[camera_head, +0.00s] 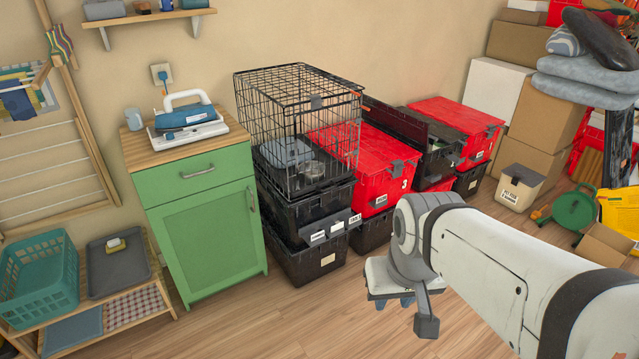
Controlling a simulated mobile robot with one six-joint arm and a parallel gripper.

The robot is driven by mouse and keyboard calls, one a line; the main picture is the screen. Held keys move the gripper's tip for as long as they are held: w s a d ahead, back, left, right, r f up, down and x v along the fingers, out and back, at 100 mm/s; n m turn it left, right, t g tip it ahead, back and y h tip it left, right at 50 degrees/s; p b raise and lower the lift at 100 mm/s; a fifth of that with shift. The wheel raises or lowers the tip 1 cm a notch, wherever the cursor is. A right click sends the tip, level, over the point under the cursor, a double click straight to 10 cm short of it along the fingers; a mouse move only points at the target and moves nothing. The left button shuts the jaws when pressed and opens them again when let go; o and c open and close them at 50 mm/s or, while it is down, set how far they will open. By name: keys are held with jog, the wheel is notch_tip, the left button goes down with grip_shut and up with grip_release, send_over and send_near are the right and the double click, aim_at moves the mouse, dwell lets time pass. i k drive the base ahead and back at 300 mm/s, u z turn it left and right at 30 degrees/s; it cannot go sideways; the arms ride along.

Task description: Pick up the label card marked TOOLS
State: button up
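Small pale label cards sit on the fronts of the stacked totes; their print is too small for me to tell which reads TOOLS. A row of cards (337,228) is on the middle black tote (290,215) under the wire cage. Another card (327,260) is on the black tote below it. A card (380,201) is on the red tote (372,165), near a white 3. My gripper (393,302) hangs over the floor in front of the totes, apart from them. Its fingers are mostly hidden by my wrist, so I cannot see whether it is open.
The wire cage (298,120) stands on the left stack. A green cabinet (207,225) with an iron on top is to its left. More totes (459,125), cardboard boxes (545,118) and a green reel (573,211) stand right. The wooden floor before the stacks is clear.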

aim_at(354, 218)
jog(key=i, duration=0.9)
jog(key=z, duration=0.05)
